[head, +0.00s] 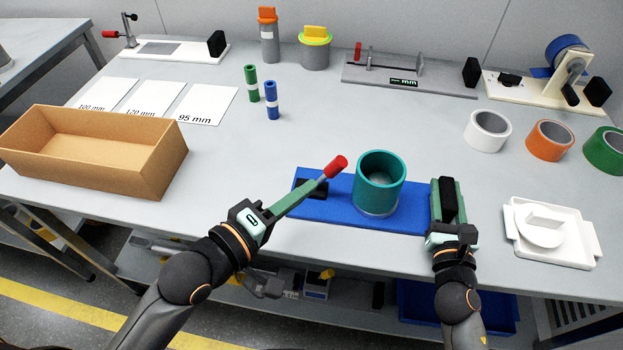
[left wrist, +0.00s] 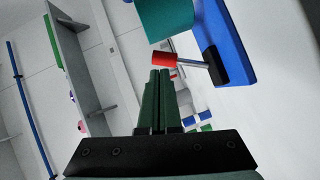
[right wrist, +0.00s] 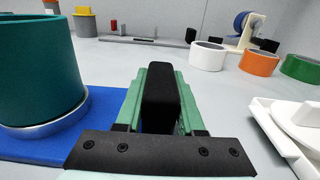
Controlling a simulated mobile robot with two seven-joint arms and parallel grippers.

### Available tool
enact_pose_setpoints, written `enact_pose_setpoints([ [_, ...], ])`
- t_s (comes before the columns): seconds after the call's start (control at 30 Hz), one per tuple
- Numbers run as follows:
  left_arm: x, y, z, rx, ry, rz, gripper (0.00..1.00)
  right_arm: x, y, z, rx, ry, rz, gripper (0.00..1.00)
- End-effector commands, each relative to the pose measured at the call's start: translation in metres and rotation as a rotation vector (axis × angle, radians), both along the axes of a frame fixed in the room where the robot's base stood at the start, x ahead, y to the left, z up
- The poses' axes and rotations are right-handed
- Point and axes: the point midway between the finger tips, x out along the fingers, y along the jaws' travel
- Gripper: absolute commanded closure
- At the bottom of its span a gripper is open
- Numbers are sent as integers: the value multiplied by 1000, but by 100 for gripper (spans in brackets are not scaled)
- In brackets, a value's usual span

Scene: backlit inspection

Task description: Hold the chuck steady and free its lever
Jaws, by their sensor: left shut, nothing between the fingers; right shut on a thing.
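The chuck has a blue base (head: 400,217) flat on the table, with a teal cup (head: 378,184) upright in a pale ring. Its lever has a red handle (head: 335,166) on a grey rod, rising at a tilt from a black block on the base's left part. My left gripper (head: 312,186) is shut and empty, its tips close to the lever below the red handle. In the left wrist view the red handle (left wrist: 165,60) is just beyond the fingertips; I cannot tell if they touch. My right gripper (head: 445,185) is shut on a black grip (right wrist: 160,90) at the base's right end.
A brown open box (head: 150,172) is at left, beside white sheets marked with lengths. Green and blue small cylinders (head: 271,100) stand behind. A white tray (head: 585,240) and tape rolls (head: 550,140) are at right. The table between sheets and chuck is clear.

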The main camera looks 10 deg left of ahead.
Motion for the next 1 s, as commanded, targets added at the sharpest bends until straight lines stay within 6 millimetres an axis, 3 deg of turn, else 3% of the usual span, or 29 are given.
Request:
enact_pose_setpoints([
  [0.2,-17,10,2,1,-1,0,100,-1,0,-6,0,13,0,100],
  [0.53,-19,12,3,0,-2,1,100,-1,0,-6,0,13,0,100],
  [0.57,-19,12,3,0,-2,1,100,-1,0,-6,0,13,0,60],
  [0.83,-19,12,3,1,-1,1,100,-1,0,-3,0,6,0,30],
  [1.0,-19,12,3,1,-1,1,100,0,0,-2,0,4,0,28],
])
